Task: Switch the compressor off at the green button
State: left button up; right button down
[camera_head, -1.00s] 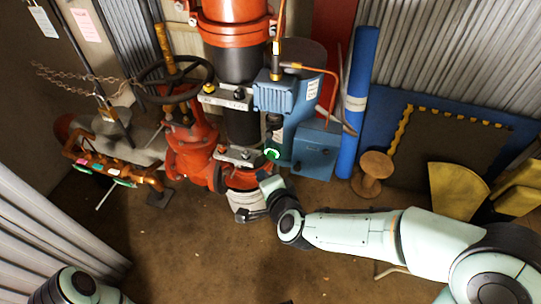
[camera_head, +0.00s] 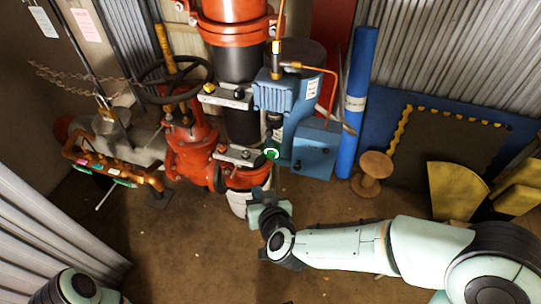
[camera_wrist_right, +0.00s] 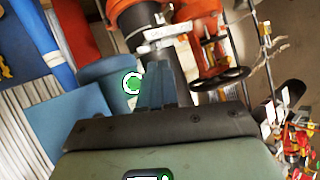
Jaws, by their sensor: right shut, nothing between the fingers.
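The blue compressor (camera_head: 286,98) stands at the top middle in the head view, beside the red and black riser pipe. Its green button (camera_head: 271,154), ringed in white, is low on its front left. The button also shows in the right wrist view (camera_wrist_right: 132,83), just left of my fingers. My right gripper (camera_head: 259,192) is shut and empty, below the button in the head view and apart from it. Its closed fingers also show in the right wrist view (camera_wrist_right: 166,75). My left gripper is out of view; only part of that arm shows at the bottom left.
A red valve with a dark handwheel (camera_head: 175,80) stands left of the compressor. A blue roll (camera_head: 356,105) and a wooden spool (camera_head: 374,170) stand to its right. A white bucket (camera_head: 238,202) is beside my right gripper. The brown floor in front is mostly clear.

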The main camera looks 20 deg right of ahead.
aim_at(271, 155)
jog(key=shift+w+d, duration=0.1)
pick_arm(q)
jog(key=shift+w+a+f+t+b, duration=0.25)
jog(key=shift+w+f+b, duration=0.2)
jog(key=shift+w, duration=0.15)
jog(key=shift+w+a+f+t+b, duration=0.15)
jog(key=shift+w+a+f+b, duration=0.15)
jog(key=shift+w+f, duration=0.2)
pick_arm(e)
jog(key=w+d, duration=0.4)
jog(key=w, duration=0.3)
jog(key=shift+d, duration=0.4)
jog(key=shift+w, duration=0.15)
dwell(0.6)
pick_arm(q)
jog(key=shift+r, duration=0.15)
pick_arm(e)
jog(key=shift+w+d, duration=0.25)
